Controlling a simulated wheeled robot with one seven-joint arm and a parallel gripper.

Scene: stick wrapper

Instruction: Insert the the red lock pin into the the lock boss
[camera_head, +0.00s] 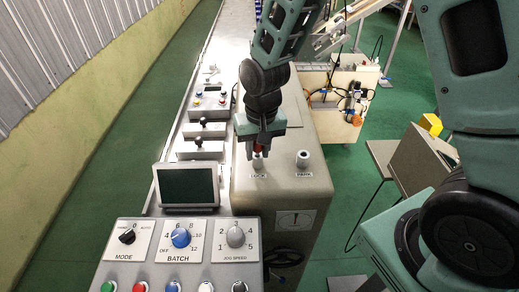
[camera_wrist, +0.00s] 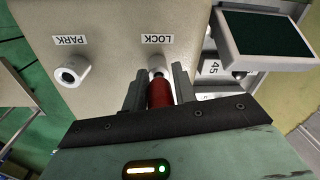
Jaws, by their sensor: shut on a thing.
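My gripper (camera_head: 258,147) is above the grey machine housing, pointing down at the boss labelled LOCK. It is shut on the red lock pin (camera_wrist: 159,94), which shows between the two grey fingers in the wrist view, where my gripper (camera_wrist: 158,82) also shows. The lock boss (camera_wrist: 157,64) is a short pale cylinder directly beyond the pin's far end; it also shows just below the pin in the head view (camera_head: 257,163). The pin is lined up closely with the boss. I cannot tell whether its tip is inside, touching or just short of it; the fingers partly hide this.
A second boss, labelled PARK (camera_wrist: 72,75), stands beside the lock boss and has a dark, open hole. A tilted screen (camera_head: 187,185) and a knob panel (camera_head: 183,240) stand nearer the camera, to the left. The housing top around both bosses is clear.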

